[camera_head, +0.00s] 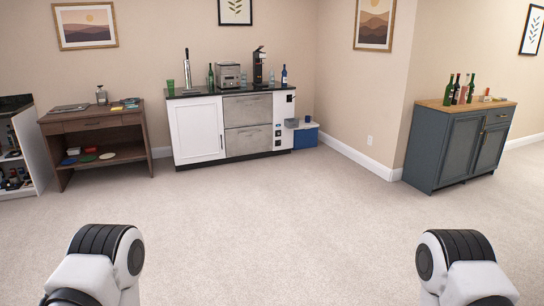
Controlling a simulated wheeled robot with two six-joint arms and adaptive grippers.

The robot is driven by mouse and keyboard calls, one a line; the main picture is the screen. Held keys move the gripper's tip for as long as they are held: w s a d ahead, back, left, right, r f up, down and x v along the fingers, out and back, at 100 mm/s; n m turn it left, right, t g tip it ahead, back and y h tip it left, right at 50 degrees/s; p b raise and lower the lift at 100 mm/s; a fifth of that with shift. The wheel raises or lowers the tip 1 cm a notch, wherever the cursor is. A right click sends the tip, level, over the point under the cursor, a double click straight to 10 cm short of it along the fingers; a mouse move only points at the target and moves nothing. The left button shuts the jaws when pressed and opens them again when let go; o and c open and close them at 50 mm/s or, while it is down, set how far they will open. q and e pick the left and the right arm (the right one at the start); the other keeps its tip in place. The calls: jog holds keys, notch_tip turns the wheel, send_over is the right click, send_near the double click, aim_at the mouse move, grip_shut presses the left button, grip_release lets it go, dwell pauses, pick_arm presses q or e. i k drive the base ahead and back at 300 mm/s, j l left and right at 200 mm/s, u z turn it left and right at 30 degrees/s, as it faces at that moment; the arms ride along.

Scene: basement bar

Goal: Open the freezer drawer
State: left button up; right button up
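Two grey drawer fronts, an upper drawer (248,109) and a lower drawer (248,139), are set in the middle of a white counter unit (198,131) against the back wall. Both look shut. I cannot tell from here which one is the freezer drawer. My arms show only as white and black links at the bottom left and bottom right. Neither gripper is in view. The unit stands well ahead of me, across the room.
Open carpet (265,225) lies between me and the unit. A brown wooden table (93,121) stands left of it, a blue cooler (306,137) right of it. A dark blue-grey cabinet (433,148) with bottles on top stands at the right. A shelf (28,150) is at far left.

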aim_at(257, 138)
jog(key=i, duration=4.55)
jog(key=i+z, duration=0.1)
jog(key=i, duration=0.65)
jog(key=i+j, duration=0.15)
jog(key=i, duration=1.35)
jog(key=i+j+z, duration=0.1)
jog(key=i, duration=0.65)
jog(key=i+j, duration=0.2)
jog(key=i, duration=0.55)
